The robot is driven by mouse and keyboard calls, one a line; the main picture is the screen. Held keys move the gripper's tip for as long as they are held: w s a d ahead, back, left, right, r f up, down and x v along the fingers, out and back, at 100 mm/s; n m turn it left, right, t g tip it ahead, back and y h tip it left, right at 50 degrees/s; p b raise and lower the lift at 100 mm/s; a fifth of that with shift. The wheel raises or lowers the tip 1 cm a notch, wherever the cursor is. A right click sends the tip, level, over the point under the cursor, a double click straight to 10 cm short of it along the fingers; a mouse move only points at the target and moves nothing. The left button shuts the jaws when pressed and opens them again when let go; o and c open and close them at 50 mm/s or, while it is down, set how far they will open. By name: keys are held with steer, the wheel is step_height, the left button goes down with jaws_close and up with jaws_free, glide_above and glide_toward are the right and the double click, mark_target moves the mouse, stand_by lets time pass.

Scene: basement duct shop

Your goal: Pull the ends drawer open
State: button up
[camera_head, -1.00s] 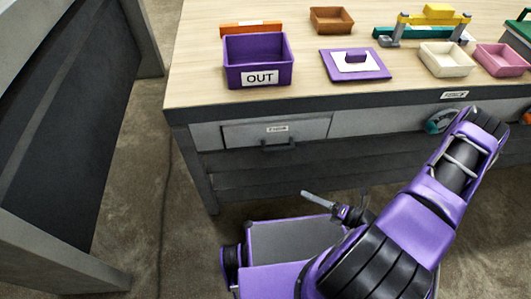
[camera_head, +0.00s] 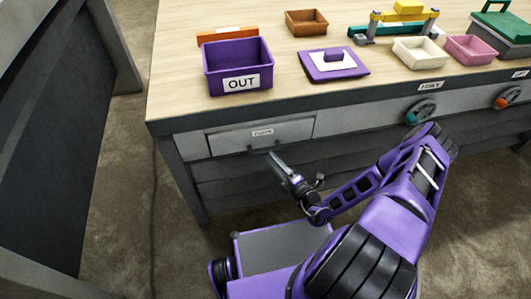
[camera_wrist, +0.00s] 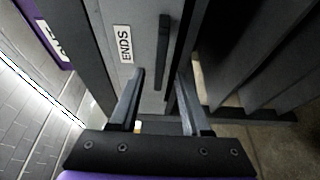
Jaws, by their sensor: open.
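The ends drawer (camera_head: 232,138) is a grey front set in the left end of the workbench, and it looks closed. In the wrist view the drawer front (camera_wrist: 148,50) carries a white label reading ENDS (camera_wrist: 125,43). Its dark bar handle (camera_wrist: 163,52) is beside the label, and the handle also shows in the head view (camera_head: 268,149). My gripper (camera_head: 276,158) is just in front of the handle, below it in the head view. In the wrist view my gripper (camera_wrist: 158,85) is open, with the handle ahead between its fingers. I cannot tell whether they touch.
The workbench top (camera_head: 190,110) carries a purple OUT bin (camera_head: 225,72), a purple lidded plate (camera_head: 333,66), a brown tray (camera_head: 306,22), a cream tray (camera_head: 420,51) and a pink tray (camera_head: 470,48). Round knobs (camera_head: 419,112) sit right along the front. Another dark bench (camera_head: 50,130) stands left.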

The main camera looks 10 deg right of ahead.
mark_target(266, 151)
steer(key=shift+x, duration=2.8)
jaws_close()
